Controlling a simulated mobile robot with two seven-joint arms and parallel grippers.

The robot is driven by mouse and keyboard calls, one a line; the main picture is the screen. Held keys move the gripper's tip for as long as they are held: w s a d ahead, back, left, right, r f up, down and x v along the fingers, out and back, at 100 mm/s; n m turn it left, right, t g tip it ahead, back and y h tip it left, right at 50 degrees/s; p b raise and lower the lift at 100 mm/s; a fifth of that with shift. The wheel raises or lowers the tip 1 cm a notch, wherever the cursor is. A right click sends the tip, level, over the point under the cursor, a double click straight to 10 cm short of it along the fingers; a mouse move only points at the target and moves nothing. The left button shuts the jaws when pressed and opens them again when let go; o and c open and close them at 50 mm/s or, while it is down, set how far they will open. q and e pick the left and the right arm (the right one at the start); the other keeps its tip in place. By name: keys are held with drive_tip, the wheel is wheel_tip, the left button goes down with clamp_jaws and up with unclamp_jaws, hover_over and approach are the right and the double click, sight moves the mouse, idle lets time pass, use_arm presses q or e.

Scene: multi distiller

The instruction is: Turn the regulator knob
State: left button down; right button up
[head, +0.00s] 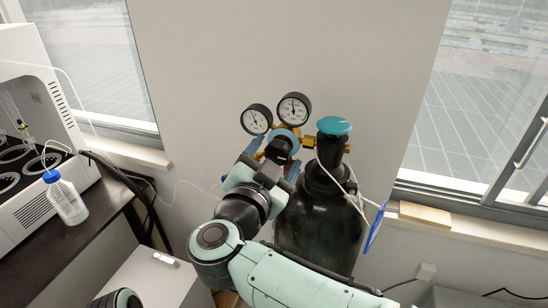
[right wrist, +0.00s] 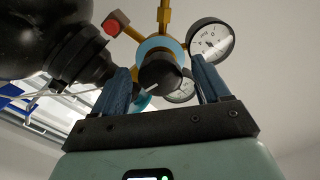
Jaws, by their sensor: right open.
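The regulator knob (head: 278,149) is black and round, with a light blue ring behind it, below two dial gauges. In the right wrist view the knob (right wrist: 160,72) sits between the two blue fingers of my right gripper (right wrist: 162,68). The fingers are open, one on each side, with gaps visible between them and the knob. In the head view my right gripper (head: 272,160) points at the knob and covers part of it. My left gripper is not in view.
A black gas cylinder (head: 318,232) with a teal handwheel (head: 334,126) stands right of the gripper. The left gauge (head: 256,119) and right gauge (head: 294,108) are above. A blue-capped bottle (head: 66,200) stands on a dark bench at left. A window sill is at right.

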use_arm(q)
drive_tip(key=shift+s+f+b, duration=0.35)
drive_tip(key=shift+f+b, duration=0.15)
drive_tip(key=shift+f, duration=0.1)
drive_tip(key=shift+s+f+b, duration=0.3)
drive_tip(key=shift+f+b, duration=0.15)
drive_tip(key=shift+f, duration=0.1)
use_arm(e)
drive_tip(key=v, duration=1.3)
drive_tip(key=shift+s, duration=0.2)
